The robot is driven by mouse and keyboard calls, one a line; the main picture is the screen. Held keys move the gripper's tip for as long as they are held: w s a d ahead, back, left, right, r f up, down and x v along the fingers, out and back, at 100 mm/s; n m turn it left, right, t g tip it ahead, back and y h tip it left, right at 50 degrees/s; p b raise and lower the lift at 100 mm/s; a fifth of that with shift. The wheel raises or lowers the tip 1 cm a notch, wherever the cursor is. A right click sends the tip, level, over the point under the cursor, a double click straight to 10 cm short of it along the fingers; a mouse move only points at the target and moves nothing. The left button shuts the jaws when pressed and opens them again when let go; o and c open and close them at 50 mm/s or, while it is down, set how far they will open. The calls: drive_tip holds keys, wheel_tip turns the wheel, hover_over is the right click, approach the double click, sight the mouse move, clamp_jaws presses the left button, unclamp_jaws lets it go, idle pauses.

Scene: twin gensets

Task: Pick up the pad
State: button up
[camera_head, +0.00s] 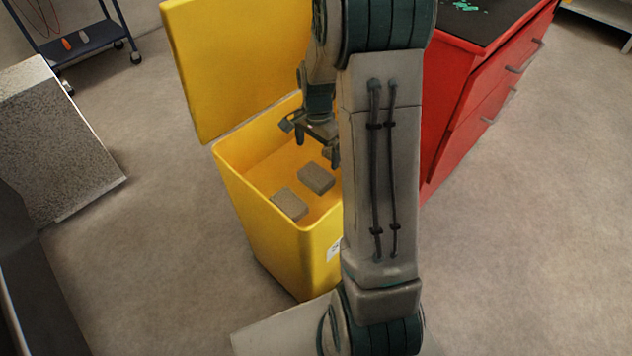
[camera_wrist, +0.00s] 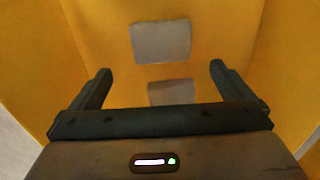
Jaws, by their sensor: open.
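Two grey-brown rectangular pads lie apart on the floor of an open yellow bin (camera_head: 262,222). One pad (camera_head: 316,178) is nearer the bin's middle, the other pad (camera_head: 290,204) is nearer its front left wall. In the wrist view one pad (camera_wrist: 161,43) shows whole beyond the fingertips, and another (camera_wrist: 171,93) is partly hidden by my gripper's body. My gripper (camera_head: 318,142) points down at the bin's opening, above the pads, and is open and empty. Its two fingers (camera_wrist: 160,68) stand wide apart in the wrist view, touching neither pad.
The bin's raised yellow lid (camera_head: 235,60) stands behind the opening, and its walls surround the pads closely. A red drawer cabinet (camera_head: 480,100) is on the right. A speckled grey block (camera_head: 55,140) stands on the left, and a blue cart (camera_head: 75,38) is behind it.

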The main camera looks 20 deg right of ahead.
sight(316, 174)
wheel_tip(316, 174, down, 10)
drive_tip(key=b, duration=0.4)
drive_tip(key=shift+w+a+f, duration=0.1)
drive_tip(key=shift+f, duration=0.15)
drive_tip(key=c, duration=0.8)
